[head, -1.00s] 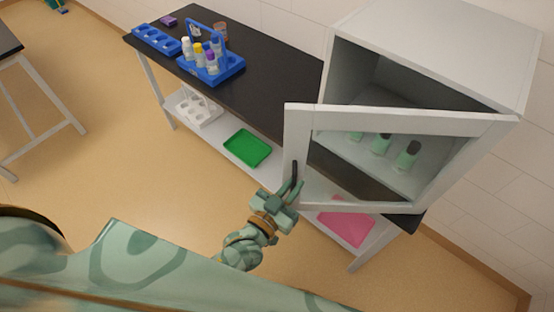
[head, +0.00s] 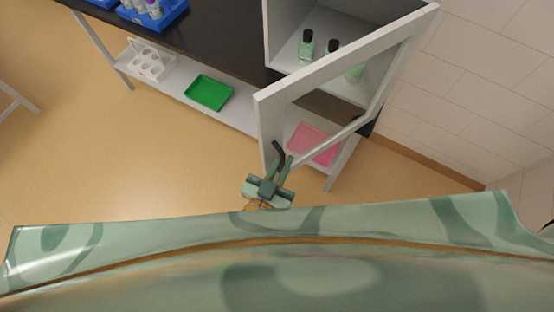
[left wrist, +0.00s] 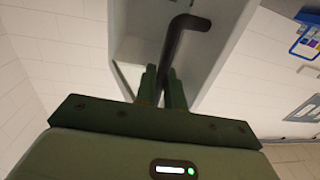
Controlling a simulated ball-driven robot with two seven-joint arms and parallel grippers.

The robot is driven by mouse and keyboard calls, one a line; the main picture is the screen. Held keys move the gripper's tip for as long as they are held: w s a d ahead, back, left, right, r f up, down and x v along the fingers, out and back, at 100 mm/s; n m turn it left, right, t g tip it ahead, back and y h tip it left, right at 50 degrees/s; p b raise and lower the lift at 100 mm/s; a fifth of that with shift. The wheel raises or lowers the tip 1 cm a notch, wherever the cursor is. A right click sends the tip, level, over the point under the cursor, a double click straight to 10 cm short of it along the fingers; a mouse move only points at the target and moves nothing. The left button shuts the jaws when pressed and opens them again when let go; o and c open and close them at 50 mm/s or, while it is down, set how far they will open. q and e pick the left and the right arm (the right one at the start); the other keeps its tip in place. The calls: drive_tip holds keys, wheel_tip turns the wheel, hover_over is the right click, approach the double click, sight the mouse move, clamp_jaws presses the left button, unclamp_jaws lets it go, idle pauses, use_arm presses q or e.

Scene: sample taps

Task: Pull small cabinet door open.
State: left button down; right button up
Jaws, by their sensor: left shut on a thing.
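The small cabinet (head: 290,50) stands on the black bench top at the upper right of the head view. Its white-framed door (head: 345,62) is swung well open, and I see bottles inside. The dark handle (head: 278,151) is on the door's free edge. My left gripper (head: 279,168) is at the handle. In the left wrist view the fingers (left wrist: 163,88) are shut around the lower part of the bent dark handle (left wrist: 175,35). My right gripper is not in view.
A green tray (head: 209,93), a white rack (head: 151,63) and a pink tray (head: 314,144) lie on the lower shelf. A blue carrier (head: 152,14) stands on the bench top. The floor left of the door is clear.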

use_arm(q)
drive_tip(key=c, duration=1.6)
unclamp_jaws()
drive_tip(key=shift+w+d, duration=0.1)
drive_tip(key=b+v, duration=0.2)
drive_tip(key=v, duration=1.4)
drive_tip(key=shift+c, duration=0.4)
